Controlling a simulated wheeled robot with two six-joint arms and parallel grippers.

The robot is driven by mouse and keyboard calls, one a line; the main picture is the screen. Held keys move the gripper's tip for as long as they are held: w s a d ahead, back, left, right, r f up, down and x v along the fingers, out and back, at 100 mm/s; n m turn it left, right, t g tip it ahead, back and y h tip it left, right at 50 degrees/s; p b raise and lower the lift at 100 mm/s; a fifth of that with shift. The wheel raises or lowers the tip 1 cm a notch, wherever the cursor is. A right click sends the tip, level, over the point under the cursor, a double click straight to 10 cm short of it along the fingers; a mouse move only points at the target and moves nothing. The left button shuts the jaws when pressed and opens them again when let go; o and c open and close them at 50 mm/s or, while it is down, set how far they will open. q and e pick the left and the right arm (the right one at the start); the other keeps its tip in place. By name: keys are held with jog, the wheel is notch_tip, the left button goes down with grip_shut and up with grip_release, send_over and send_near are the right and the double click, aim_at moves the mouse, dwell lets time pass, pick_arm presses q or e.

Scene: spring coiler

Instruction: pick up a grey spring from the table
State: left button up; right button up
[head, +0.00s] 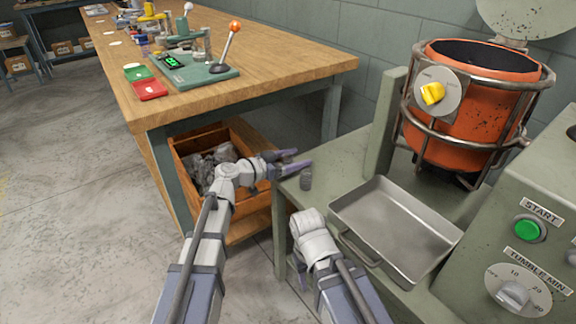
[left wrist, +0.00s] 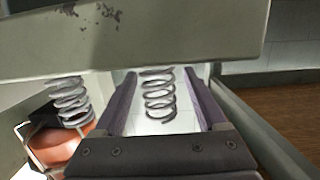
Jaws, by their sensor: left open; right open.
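A small grey spring (head: 306,179) stands on the green machine table, just beside my left gripper's nearer finger. The left wrist view seems upside down and shows two grey springs: one (left wrist: 158,95) appears between my left fingers, the other (left wrist: 70,102) outside them at picture left. My left gripper (head: 303,158) is open, level and low over the table's left corner. The spring between its fingers is hidden in the head view, and I cannot tell whether the fingers touch it. My right gripper (head: 299,278) is open, mostly hidden behind its own arm at the table's front edge.
A metal tray (head: 395,232) lies right of the spring. An orange drum (head: 465,100) in a tube frame stands behind it, with a control box with a green button (head: 527,229) at right. A wooden workbench (head: 290,72) and a scrap crate (head: 190,146) are at left.

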pick_arm(q)
jog(key=shift+d, duration=0.1)
jog(key=shift+c, duration=0.2)
grip_shut()
dwell(0.4)
